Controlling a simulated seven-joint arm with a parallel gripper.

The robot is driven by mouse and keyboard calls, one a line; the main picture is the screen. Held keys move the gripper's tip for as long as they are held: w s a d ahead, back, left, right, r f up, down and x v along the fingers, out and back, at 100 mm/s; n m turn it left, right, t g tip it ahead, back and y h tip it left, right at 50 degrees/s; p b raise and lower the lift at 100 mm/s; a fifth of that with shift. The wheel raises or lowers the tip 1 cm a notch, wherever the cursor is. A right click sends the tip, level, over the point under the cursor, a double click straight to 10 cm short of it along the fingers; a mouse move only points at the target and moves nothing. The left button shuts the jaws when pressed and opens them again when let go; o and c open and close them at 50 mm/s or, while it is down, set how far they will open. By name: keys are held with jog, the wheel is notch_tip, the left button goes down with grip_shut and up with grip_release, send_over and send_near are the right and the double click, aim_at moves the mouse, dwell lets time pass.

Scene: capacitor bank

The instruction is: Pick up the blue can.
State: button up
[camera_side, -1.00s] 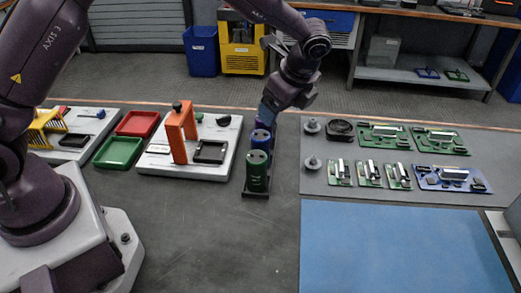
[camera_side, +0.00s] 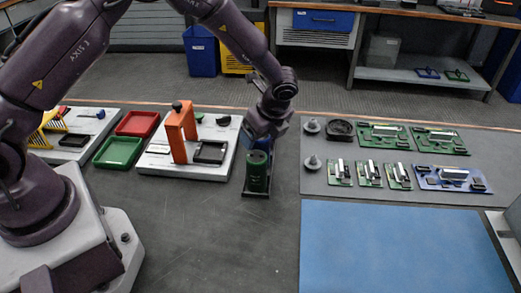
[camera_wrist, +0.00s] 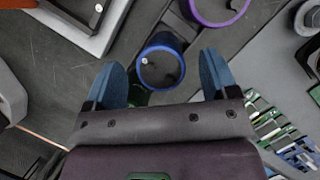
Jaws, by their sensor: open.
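The blue can (camera_wrist: 161,62) shows from above in the wrist view, with a dark hollow top and a blue rim. My gripper (camera_wrist: 170,80) is open, its two blue fingers on the left and right of the can, apart from it in the picture. In the side view, my gripper (camera_side: 261,137) is low over the row of cans and hides the blue can. The green can (camera_side: 257,171) stands upright at the near end of the row. A purple can (camera_wrist: 215,8) shows at the top edge of the wrist view.
The cans stand in a dark rack (camera_side: 256,195). To its left is a white board (camera_side: 215,172) with an orange arch (camera_side: 180,132). To its right a grey mat (camera_side: 330,185) holds several circuit boards. A blue mat (camera_side: 400,245) lies in front, clear.

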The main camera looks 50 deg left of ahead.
jog(key=shift+x, duration=0.85)
jog(key=c, duration=1.2)
jog(key=shift+o, duration=0.2)
jog(key=shift+r, duration=0.1)
